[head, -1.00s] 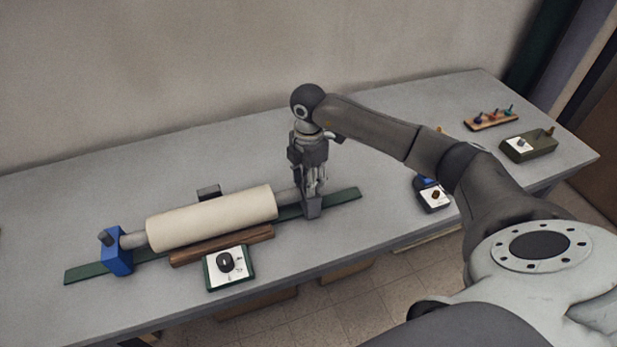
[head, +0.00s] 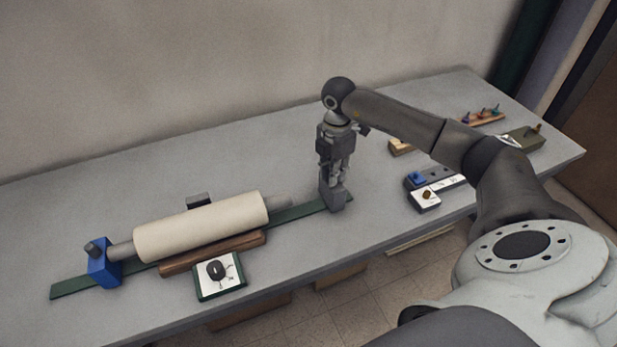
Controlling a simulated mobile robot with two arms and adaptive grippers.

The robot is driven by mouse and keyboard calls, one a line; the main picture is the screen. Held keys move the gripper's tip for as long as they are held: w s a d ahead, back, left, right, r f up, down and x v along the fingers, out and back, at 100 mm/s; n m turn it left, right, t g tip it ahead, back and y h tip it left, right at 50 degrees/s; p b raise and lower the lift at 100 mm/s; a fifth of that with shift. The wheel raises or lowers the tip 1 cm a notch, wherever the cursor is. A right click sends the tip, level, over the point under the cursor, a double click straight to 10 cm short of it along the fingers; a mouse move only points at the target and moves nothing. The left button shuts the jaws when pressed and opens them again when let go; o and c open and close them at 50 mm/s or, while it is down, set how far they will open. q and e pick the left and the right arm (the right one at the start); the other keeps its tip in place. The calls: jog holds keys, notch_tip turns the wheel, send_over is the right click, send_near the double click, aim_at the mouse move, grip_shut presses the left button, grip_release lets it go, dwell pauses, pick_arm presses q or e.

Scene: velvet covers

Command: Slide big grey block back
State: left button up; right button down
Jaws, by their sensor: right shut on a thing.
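The big grey block (head: 333,199) stands on the dark green rail (head: 300,211), close to the rail's right end. My right gripper (head: 337,182) points down from above and is shut on the block's upper part, hiding some of it. A cream roll (head: 200,226) lies along the rail, with a grey shaft end (head: 281,201) at its right. There is a gap between that shaft end and the grey block. The roll's left shaft end meets a blue block (head: 104,268) at the rail's left. My left gripper is out of view.
A brown wooden bar (head: 212,253) and a dial box (head: 218,276) sit in front of the roll. A small dark block (head: 199,200) is behind it. A switch box (head: 424,200) and peg board (head: 482,116) stand right.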

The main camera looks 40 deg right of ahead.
jog(key=d, duration=0.2)
jog(key=shift+s+d+r, duration=0.1)
jog(key=shift+s+d, duration=0.2)
jog(key=shift+d, duration=0.1)
jog(key=c, duration=1.3)
grip_release()
jog(key=shift+s+d, duration=0.1)
jog(key=shift+d, duration=0.1)
notch_tip(320, 180, up, 12)
jog(key=shift+a, duration=0.1)
